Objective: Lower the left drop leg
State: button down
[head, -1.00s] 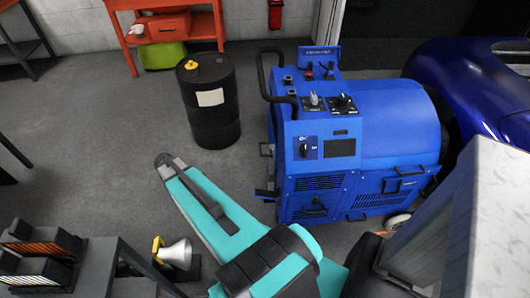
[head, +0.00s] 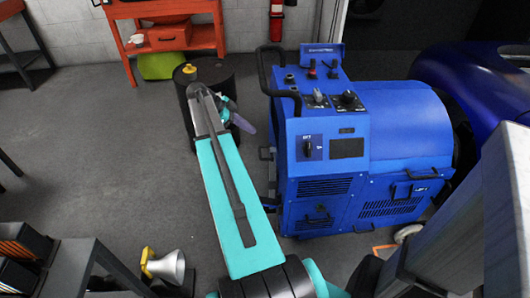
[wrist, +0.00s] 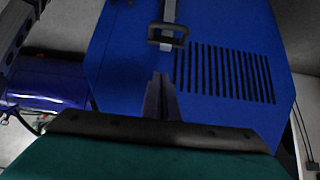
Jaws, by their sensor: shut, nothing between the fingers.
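The blue hub dynamometer (head: 410,140) stands right of my arm in the head view. Small black brackets (head: 266,153) stick out from its left side; I cannot tell which part is the left drop leg. In the wrist view, the dynamometer's blue panel (wrist: 125,60) fills the middle, with a black loop-shaped bracket (wrist: 168,34) around a grey bar (wrist: 169,10) at the top. My gripper (wrist: 160,78) is shut and empty, its tips below the bracket in the picture and apart from it. In the head view my gripper (head: 243,123) is left of the dynamometer.
A black drum (head: 183,77) stands behind my arm, partly hidden. An orange bench (head: 170,12) is at the back wall. A dark blue car (head: 455,85) is at the right. A dark rack (head: 75,265) and a lamp-like cone (head: 168,267) are at lower left. Floor at left is clear.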

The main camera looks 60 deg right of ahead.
jog(key=shift+s, duration=0.1)
dwell(0.3)
send_over(273, 151)
jog(key=w+a, duration=0.2)
notch_tip(273, 151, down, 7)
jog(key=shift+w+d+f+p, duration=0.15)
jog(key=shift+f+p, duration=0.2)
jog(key=shift+f, duration=1.7)
notch_tip(273, 151, down, 9)
jog(key=b, duration=0.5)
jog(key=shift+b, duration=0.4)
